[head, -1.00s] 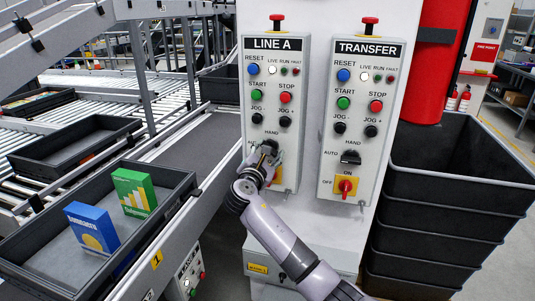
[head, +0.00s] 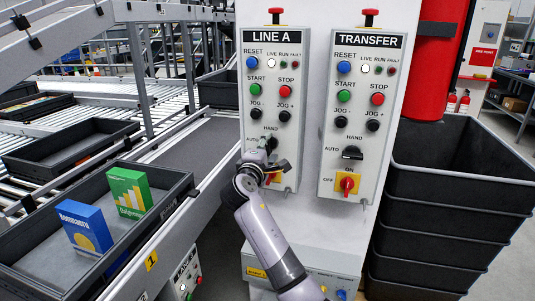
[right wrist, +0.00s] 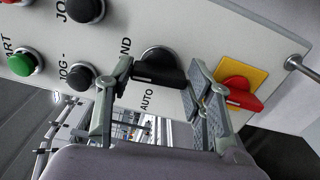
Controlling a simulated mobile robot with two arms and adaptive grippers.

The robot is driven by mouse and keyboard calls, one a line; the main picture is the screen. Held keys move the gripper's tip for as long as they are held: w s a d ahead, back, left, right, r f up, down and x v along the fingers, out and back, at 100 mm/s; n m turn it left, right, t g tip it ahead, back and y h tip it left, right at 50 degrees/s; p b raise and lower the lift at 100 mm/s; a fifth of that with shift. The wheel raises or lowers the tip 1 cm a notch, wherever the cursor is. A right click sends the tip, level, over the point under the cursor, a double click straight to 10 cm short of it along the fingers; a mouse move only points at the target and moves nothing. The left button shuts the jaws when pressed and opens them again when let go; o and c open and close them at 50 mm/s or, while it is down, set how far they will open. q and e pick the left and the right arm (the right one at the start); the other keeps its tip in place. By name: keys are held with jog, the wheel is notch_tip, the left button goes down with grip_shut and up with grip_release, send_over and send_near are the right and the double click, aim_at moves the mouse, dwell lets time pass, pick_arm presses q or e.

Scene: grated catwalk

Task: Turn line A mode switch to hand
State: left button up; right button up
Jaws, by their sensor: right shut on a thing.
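The LINE A panel (head: 283,100) stands upright on the light cabinet, with the labels HAND and AUTO around its black mode switch (right wrist: 158,68). My right gripper (head: 272,158) is at this switch, below the JOG buttons, and hides much of it in the head view. In the right wrist view my right gripper (right wrist: 160,75) has one finger on each side of the black knob and is shut on it. Which label the knob points at is hard to tell. My left gripper is not in view.
The red and yellow OFF switch (right wrist: 238,93) is close beside one finger. The TRANSFER panel (head: 345,110) with a similar black switch (head: 352,153) is to the right. Black stacked crates (head: 440,225) stand at right. A conveyor tray (head: 35,263) with two boxes is at left.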

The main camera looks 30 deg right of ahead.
jog(key=shift+f+m, duration=0.15)
jog(key=shift+m, duration=0.35)
jog(key=o, duration=1.2)
jog(key=shift+c, duration=0.2)
jog(key=shift+a, duration=0.1)
jog(key=v, duration=1.2)
